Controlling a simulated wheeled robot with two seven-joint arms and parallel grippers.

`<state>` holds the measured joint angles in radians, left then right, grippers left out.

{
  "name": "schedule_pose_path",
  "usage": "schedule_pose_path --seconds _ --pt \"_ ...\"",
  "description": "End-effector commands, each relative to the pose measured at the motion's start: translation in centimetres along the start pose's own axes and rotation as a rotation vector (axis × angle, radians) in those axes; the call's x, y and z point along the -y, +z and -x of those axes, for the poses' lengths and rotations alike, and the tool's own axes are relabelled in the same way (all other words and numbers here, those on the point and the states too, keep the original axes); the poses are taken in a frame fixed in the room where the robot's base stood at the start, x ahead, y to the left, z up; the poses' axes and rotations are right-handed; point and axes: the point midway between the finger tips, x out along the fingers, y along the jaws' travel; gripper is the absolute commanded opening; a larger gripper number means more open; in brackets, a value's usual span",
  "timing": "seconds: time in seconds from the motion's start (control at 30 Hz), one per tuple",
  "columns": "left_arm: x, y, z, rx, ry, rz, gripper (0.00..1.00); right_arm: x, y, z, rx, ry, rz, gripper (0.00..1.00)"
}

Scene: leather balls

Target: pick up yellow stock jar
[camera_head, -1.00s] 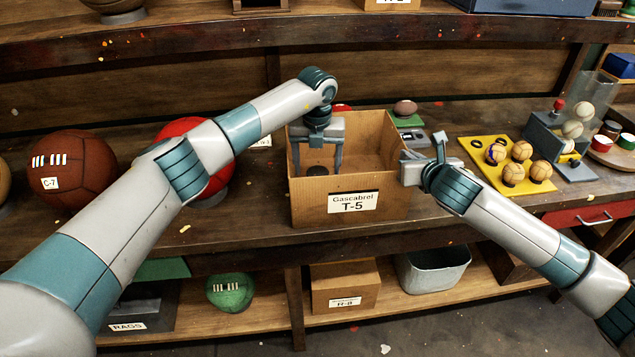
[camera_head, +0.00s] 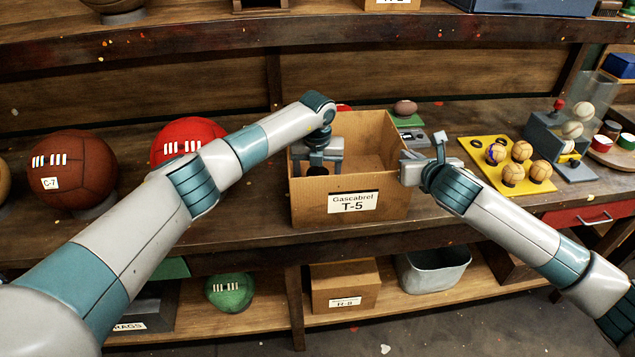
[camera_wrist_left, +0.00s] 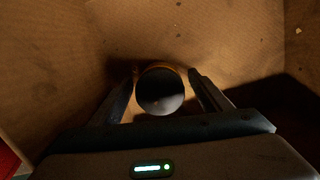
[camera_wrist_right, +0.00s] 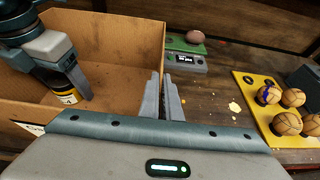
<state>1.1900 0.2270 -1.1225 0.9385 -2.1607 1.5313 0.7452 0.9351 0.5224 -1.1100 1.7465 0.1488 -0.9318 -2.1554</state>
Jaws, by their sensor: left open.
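The jar stands in the cardboard box marked T-5 (camera_head: 300,205). In the left wrist view its round dark lid (camera_wrist_left: 160,92) lies between the two fingers, with a thin yellow edge behind it. In the right wrist view its yellow label (camera_wrist_right: 67,98) shows low under the left hand. My left gripper (camera_head: 318,170) is down inside the box, open, with its fingers on either side of the jar; a small gap seems to show at each side. My right gripper (camera_wrist_right: 163,98) is empty at the box's right wall, its fingers together.
Right of the box are a small scale (camera_wrist_right: 185,60), a yellow tray (camera_head: 483,155) with several small balls, and a grey ball rack (camera_head: 545,140). A red ball (camera_head: 188,135) and a brown ball (camera_head: 75,170) stand left.

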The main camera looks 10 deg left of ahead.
Motion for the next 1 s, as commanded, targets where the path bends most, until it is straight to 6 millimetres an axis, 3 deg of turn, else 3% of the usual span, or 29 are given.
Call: schedule_pose_path --seconds 0.1,0.3,0.67,1.0 --pt "0.0 0.0 0.0 0.000 0.000 0.000 0.69 0.0 -0.1 0.0 -0.001 0.000 0.000 0.00" --pt "0.0 0.0 0.0 0.000 0.000 0.000 0.21 0.0 -0.1 0.0 -0.001 0.000 0.000 0.00" --pt "0.0 0.1 0.5 0.002 -0.001 0.000 0.21 0.0 -0.1 0.0 -0.001 0.000 0.000 0.00" --pt "0.0 0.7 4.6 0.003 -0.001 0.000 0.21 0.0 -0.1 0.0 -0.001 0.000 0.000 0.00"
